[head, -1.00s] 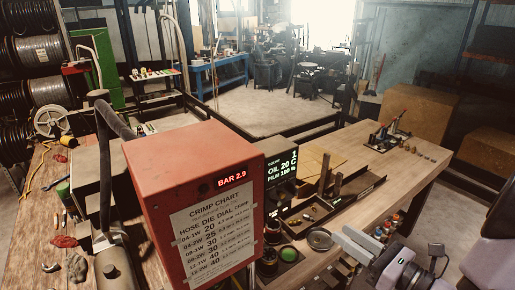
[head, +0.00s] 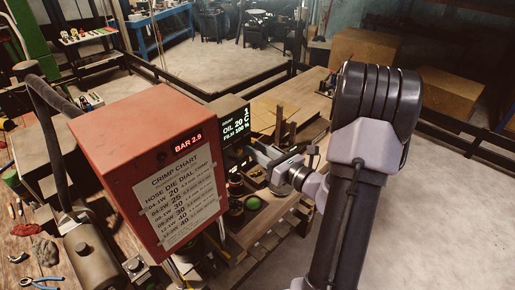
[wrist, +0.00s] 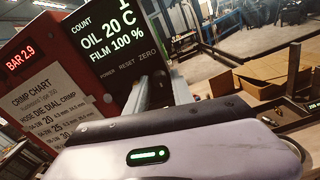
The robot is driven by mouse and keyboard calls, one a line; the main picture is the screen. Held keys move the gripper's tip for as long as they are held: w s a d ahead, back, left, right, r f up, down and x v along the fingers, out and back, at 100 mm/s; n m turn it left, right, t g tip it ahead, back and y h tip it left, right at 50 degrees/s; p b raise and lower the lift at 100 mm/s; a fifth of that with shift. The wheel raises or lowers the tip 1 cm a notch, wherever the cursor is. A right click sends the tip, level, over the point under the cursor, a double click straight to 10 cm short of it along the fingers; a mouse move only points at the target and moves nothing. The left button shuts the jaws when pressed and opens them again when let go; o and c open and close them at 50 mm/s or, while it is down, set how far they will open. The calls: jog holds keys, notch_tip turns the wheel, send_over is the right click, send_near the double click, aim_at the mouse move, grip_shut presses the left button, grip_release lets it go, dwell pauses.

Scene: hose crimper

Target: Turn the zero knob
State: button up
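The black control box (head: 235,132) stands beside the red crimper housing; its screen reads OIL 20 C and FILM 100 %. In the wrist view the box (wrist: 103,45) shows the labels POWER, RESET and ZERO. The ZERO label (wrist: 147,53) is at the lower right of its face. My gripper (wrist: 160,88) reaches up to the face just below that label, its two grey fingers apart with a dark gap between. In the head view my gripper (head: 262,155) is small beside the box.
The red housing (head: 130,150) with BAR 2.9 and a crimp chart (head: 182,195) stands close left of my gripper. Cardboard boxes (head: 365,47) stand behind, on the floor.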

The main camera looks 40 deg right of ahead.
grip_shut()
jog(key=shift+r+m+p, duration=0.1)
jog(key=shift+m+p, duration=2.2)
jog(key=shift+m, duration=1.7)
